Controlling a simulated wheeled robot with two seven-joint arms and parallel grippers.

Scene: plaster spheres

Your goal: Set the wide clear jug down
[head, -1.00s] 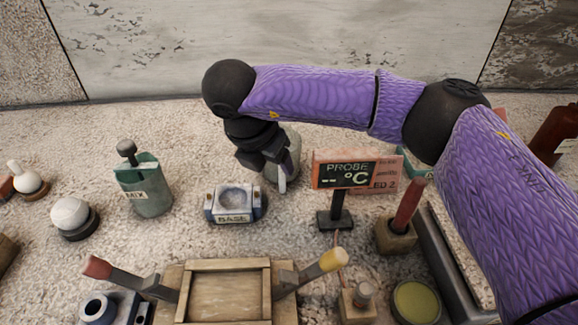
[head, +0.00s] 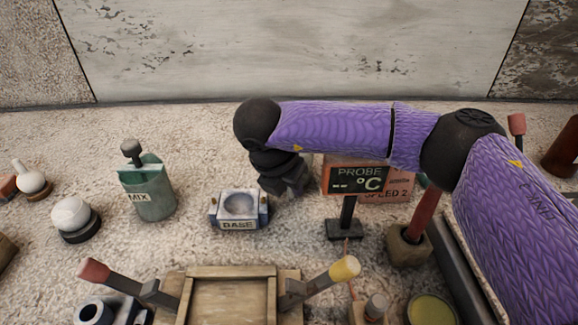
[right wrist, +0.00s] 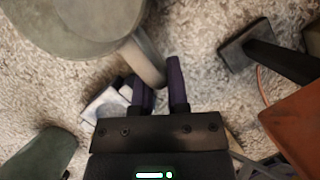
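The wide clear jug (right wrist: 70,25) shows large at the upper left of the right wrist view, greyish and see-through. Its pale handle (right wrist: 144,58) runs down between the two purple fingers of my right gripper (right wrist: 159,76), which appear closed around it. In the head view my right gripper (head: 288,186) points down between the BASE block and the probe display. There the jug is almost wholly hidden behind my gripper and wrist. I cannot tell whether its bottom touches the surface. My left gripper is not in view.
The BASE block (head: 238,224) stands just left of my right gripper, and the probe display (head: 354,180) just right. A green MIX container (head: 149,195) and a white sphere (head: 71,214) stand farther left. A wooden tray (head: 232,272) is in front. Speckled surface behind is clear.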

